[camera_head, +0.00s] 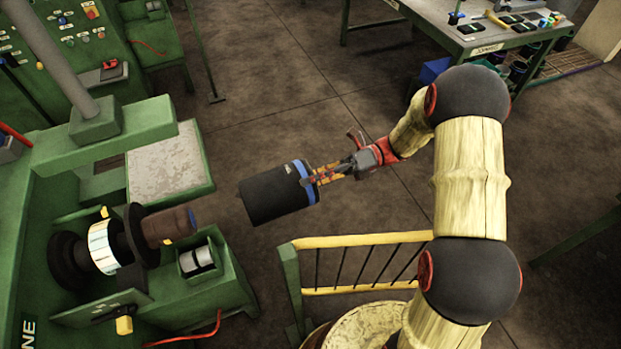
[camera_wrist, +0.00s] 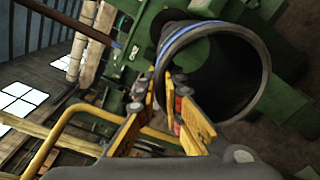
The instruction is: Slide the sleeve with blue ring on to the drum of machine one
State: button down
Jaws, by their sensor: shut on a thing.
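The sleeve with blue ring (camera_head: 273,195) is a black cylinder, held in the air with its blue-ringed end towards my gripper. My gripper (camera_head: 312,178) is shut on the wall of that end. In the wrist view the sleeve (camera_wrist: 262,75) shows its open, hollow end, and the fingers of my gripper (camera_wrist: 165,90) pinch its left edge. The green machine (camera_head: 22,230) stands at the left; only "NE" of its lettering shows. Its drum (camera_head: 165,226) is a dark brown cylinder pointing right. The sleeve is apart from the drum, above and to its right.
A yellow railing (camera_head: 360,241) stands below the sleeve, near a round yellow-rimmed container (camera_head: 372,322). A green workbench (camera_head: 480,47) with small items is at the top right. A grey-topped green block (camera_head: 168,165) lies behind the drum. Open floor lies beyond the sleeve.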

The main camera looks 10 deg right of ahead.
jog(key=shift+w+r, duration=0.15)
jog(key=shift+r, duration=0.05)
jog(key=shift+a, duration=0.15)
jog(key=b, duration=0.5)
send_near(246, 200)
jog(key=shift+x, duration=2.05)
jog(key=shift+a+f, duration=0.1)
jog(key=shift+a, duration=0.05)
jog(key=shift+p+x, duration=2.2)
jog(key=shift+x, duration=0.95)
jog(key=shift+a, duration=0.1)
jog(key=shift+y, duration=0.3)
